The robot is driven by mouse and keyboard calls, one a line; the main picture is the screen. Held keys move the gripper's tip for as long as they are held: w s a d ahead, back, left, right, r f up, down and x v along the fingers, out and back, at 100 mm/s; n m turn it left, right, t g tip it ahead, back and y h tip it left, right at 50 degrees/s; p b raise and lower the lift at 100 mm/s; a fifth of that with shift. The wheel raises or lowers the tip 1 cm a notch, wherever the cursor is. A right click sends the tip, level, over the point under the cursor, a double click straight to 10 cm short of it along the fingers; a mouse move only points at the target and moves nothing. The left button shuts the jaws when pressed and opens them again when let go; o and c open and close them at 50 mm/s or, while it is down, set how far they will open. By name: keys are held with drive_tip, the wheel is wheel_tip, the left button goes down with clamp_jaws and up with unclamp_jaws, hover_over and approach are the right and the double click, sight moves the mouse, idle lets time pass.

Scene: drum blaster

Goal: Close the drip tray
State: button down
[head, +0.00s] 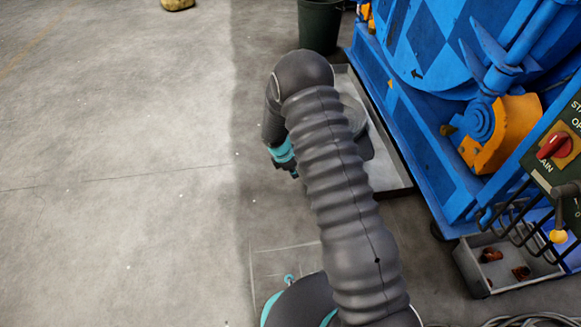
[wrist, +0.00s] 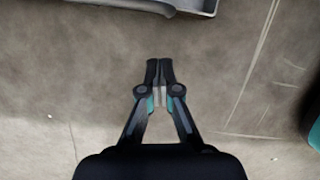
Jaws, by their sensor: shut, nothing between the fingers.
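The drip tray (head: 388,168) is a shallow grey metal tray on the floor, sticking out from under the left side of the blue machine. My arm hides part of it in the head view. A dark round shape lies in it. In the wrist view, a corner and rim of the tray (wrist: 208,6) show at the top edge. My gripper (head: 290,172) hangs over the floor to the left of the tray, apart from it. In the wrist view my gripper (wrist: 160,64) has its fingertips together with nothing between them, pointing towards the tray.
The blue machine (head: 425,45) stands at the right, with a control panel (head: 560,150) and a black wire rack. A small grey bin (head: 470,268) with reddish pieces is at the lower right. A dark bucket (head: 319,25) stands behind the tray.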

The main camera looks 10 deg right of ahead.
drive_tip(key=d, duration=0.1)
drive_tip(key=d+f, duration=0.1)
drive_tip(key=d, duration=0.2)
drive_tip(key=shift+w+f, duration=0.25)
drive_tip(key=shift+w, duration=0.15)
drive_tip(key=shift+d, duration=0.1)
